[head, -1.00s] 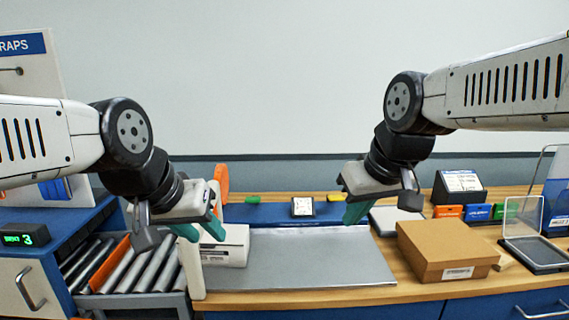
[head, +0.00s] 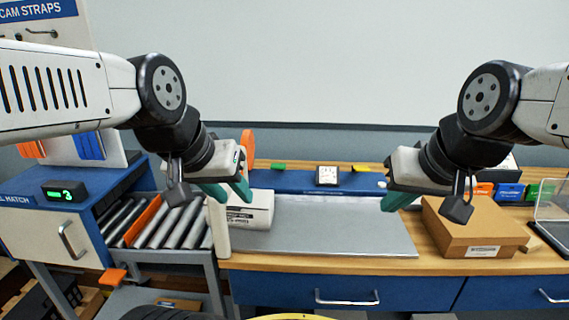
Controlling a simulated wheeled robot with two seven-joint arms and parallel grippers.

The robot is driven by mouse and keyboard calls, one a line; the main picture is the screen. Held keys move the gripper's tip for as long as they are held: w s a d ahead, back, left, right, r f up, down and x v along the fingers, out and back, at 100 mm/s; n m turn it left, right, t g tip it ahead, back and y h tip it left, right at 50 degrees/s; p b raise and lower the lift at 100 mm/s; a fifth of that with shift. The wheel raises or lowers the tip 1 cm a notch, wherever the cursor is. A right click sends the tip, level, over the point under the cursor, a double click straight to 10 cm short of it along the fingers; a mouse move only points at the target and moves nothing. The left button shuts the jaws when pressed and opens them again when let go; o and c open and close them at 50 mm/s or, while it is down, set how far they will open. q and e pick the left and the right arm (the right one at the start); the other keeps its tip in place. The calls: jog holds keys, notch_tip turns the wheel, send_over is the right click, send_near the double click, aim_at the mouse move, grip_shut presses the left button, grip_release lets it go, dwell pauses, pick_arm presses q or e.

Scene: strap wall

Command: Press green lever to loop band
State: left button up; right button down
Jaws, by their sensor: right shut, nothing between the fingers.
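A small green piece (head: 278,166), probably the green lever, sits at the back edge of the blue panel (head: 297,180) behind the grey work plate (head: 320,228). I cannot make out a band. My right gripper (head: 398,201) is shut and empty over the plate's right side, well right of the green piece.
A white post (head: 217,226) and an orange disc (head: 248,146) stand near my left gripper. A cardboard box (head: 475,232) lies right of the plate. A roller conveyor (head: 160,222) and a green-lit display (head: 66,191) are at left. The plate's middle is clear.

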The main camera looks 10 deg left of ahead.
pick_arm(q)
grip_shut()
dwell(1.7)
